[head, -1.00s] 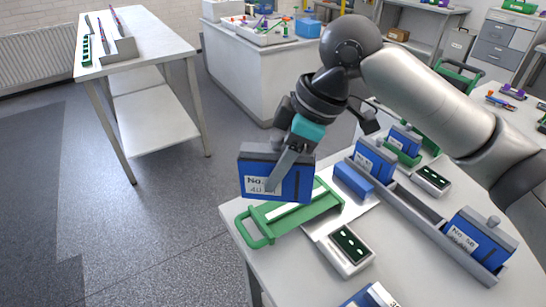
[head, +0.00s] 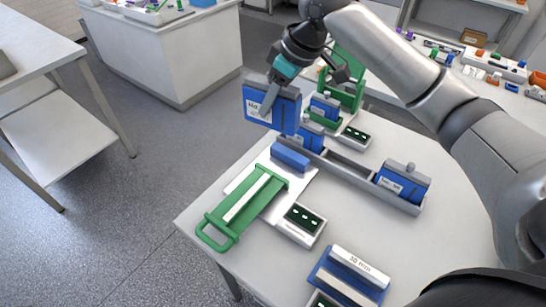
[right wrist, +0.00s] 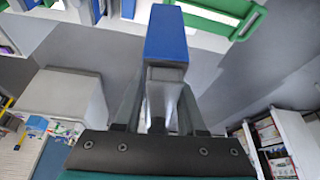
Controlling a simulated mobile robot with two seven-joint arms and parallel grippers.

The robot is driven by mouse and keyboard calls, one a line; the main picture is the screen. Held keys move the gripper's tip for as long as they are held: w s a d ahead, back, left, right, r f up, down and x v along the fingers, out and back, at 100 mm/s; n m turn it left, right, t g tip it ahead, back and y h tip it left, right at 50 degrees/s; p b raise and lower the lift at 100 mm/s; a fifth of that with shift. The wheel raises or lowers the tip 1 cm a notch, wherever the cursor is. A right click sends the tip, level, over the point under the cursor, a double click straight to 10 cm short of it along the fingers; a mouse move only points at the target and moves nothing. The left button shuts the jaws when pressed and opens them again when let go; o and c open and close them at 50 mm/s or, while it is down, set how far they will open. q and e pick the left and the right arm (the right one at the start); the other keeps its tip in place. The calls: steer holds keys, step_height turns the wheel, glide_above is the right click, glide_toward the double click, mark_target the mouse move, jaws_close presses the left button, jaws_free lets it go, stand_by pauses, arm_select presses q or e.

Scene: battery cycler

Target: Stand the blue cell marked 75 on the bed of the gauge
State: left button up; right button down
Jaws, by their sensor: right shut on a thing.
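My right gripper (head: 268,100) is shut on a blue cell (head: 286,112) with a grey top and a white label. The label shows "No", but its number is mostly hidden by the finger. The cell hangs slightly tilted, above the table's far left edge in the picture. In the right wrist view the same blue cell (right wrist: 166,42) sits between the fingers. What looks like the gauge is a green handled slide (head: 243,207) with a pale strip, a blue block (head: 290,155) at its far end and a display box (head: 302,220) beside it. Its strip is empty. My left gripper is not in view.
A grey rack (head: 345,167) holds blue cells, one (head: 403,182) at its right end, with an empty stretch between. Behind it are a green stand (head: 345,92) and another display (head: 356,134). A blue-and-white device (head: 350,272) lies in front.

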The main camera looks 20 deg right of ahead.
steer(key=w+d+m, duration=0.1)
steer(key=d+m, duration=0.1)
steer(key=d, duration=0.1)
steer(key=b, duration=0.1)
glide_above(280, 172)
step_height(280, 172, down, 14)
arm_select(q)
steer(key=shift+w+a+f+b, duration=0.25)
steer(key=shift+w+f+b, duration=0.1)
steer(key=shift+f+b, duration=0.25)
arm_select(e)
steer(key=shift+h, duration=0.3)
steer(key=shift+w+f, duration=0.15)
steer(key=shift+f, duration=2.4)
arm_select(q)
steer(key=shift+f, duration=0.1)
arm_select(e)
steer(key=shift+f, duration=0.15)
steer(key=c, duration=0.8)
jaws_free()
steer(key=shift+o, duration=0.2)
arm_select(q)
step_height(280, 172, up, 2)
steer(key=shift+p, duration=1.1)
arm_select(e)
steer(key=v, duration=1.2)
steer(key=shift+s, duration=0.3)
